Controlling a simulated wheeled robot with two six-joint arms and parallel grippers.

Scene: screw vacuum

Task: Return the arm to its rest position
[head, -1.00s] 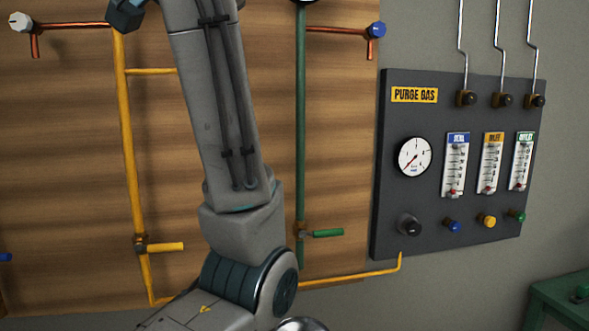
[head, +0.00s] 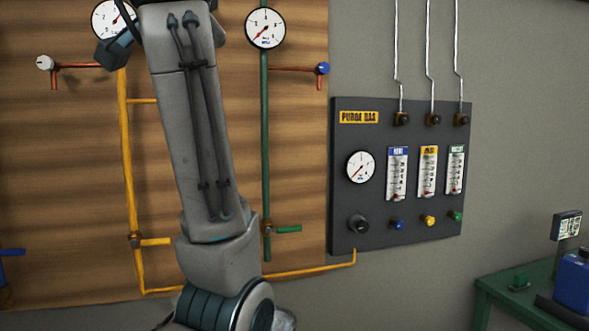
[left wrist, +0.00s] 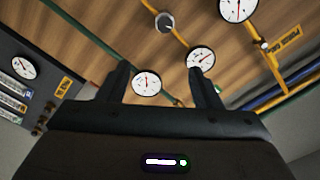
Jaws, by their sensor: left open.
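My raised arm (head: 190,120) stands upright in the head view, in front of the wooden pipe panel (head: 60,180). A dark part of it (head: 113,52) shows near the top left, and the arm's upper end is cut off by the frame. In the left wrist view my left gripper (left wrist: 161,82) has its two dark fingers apart, with nothing held between them. Gauges and pipes show behind the fingers. My right gripper is in neither view.
A grey purge gas panel (head: 400,220) with a dial, three flow meters and knobs is on the wall at right. A green bench (head: 500,290) with a blue container (head: 573,285) stands at lower right. Yellow (head: 128,180) and green pipes (head: 265,150) run down the wooden panel.

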